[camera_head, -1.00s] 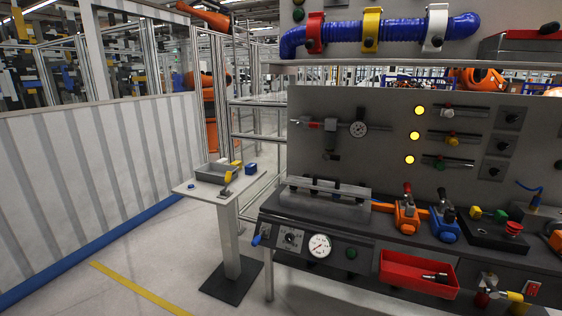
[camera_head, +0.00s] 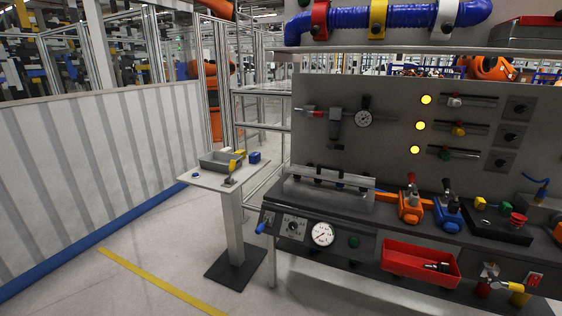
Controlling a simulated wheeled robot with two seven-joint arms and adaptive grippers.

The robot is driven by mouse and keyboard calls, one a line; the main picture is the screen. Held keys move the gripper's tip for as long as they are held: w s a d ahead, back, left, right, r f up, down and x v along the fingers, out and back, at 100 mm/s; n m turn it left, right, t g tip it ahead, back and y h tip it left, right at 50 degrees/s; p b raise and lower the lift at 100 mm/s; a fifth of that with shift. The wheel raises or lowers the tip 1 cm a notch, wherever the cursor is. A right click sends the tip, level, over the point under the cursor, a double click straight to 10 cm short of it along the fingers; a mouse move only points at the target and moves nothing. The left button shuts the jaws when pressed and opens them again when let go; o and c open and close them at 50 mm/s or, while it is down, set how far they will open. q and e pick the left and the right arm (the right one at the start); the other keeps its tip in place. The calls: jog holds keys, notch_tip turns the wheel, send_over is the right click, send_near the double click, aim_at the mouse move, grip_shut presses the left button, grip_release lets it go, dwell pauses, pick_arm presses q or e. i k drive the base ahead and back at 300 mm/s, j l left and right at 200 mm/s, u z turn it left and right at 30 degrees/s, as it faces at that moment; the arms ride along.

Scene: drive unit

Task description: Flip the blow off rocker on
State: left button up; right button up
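No part labelled as the blow off rocker can be read in the head view. A small red square with a pale mark (camera_head: 534,279) sits on the bench front at the lower right; I cannot tell whether it is a rocker. A control plate with a dial (camera_head: 293,226), a round white gauge (camera_head: 322,234) and a green button (camera_head: 354,241) are on the bench front at the left. A blue-handled lever (camera_head: 263,226) is at its left end. Three lit yellow lamps (camera_head: 420,126) are on the upright grey panel, with dark knob plates (camera_head: 510,136) to their right. Neither gripper is in view.
A red bin (camera_head: 387,257) hangs on the bench front. Orange (camera_head: 410,208) and blue (camera_head: 447,214) clamp-like devices stand on the bench top. A small side table (camera_head: 208,180) with a grey tray stands left of the bench. Floor (camera_head: 130,240) with a yellow line is clear.

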aim_at(533, 280)
jog(key=z, duration=1.9)
